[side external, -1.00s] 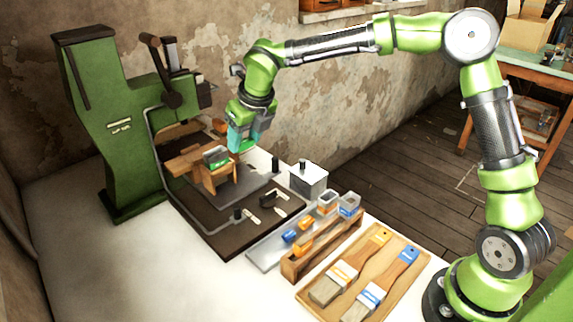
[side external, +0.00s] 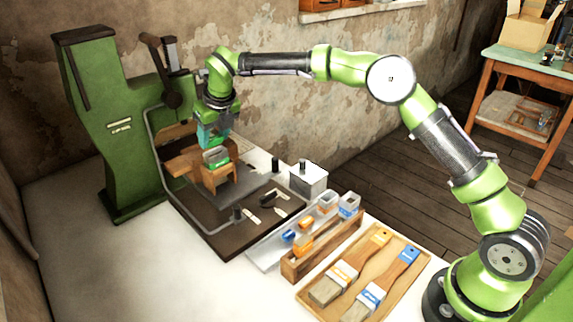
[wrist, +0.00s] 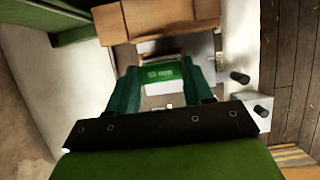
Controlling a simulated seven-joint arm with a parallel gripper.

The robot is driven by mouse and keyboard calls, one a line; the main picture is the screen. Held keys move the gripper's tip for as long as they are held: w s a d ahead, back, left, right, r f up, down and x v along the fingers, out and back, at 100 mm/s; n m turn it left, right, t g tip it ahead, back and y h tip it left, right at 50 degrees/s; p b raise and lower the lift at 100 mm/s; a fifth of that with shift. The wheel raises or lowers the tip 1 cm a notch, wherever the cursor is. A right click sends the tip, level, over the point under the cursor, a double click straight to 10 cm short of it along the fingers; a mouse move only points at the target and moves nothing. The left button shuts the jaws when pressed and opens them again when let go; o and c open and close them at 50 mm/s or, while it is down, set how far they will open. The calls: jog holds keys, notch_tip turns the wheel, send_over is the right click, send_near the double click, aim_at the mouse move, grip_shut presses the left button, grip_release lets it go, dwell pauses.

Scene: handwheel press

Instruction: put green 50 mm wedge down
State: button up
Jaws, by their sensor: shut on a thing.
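The green wedge (side external: 216,158), with a pale grey part and a green label, is at the wooden block (side external: 218,178) on the press bed. In the side view I cannot tell whether it rests on the wood or hangs just above it. My gripper (side external: 212,138) points down at it from just above. In the wrist view the wedge's green face with white print (wrist: 163,73) sits between the two green fingers of my gripper (wrist: 160,78), which are shut on it. The wooden block (wrist: 150,20) lies just beyond. The fingers hide the wedge's sides.
The green press (side external: 120,130) with its handle and bent bar stands close on the left. A grey box (side external: 308,180) with a black knob stands to the right. A wooden rack (side external: 320,250) and a brush tray (side external: 412,285) lie nearer. The front left tabletop is clear.

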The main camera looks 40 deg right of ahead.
jog(key=shift+f, duration=0.9)
jog(key=shift+f, duration=0.2)
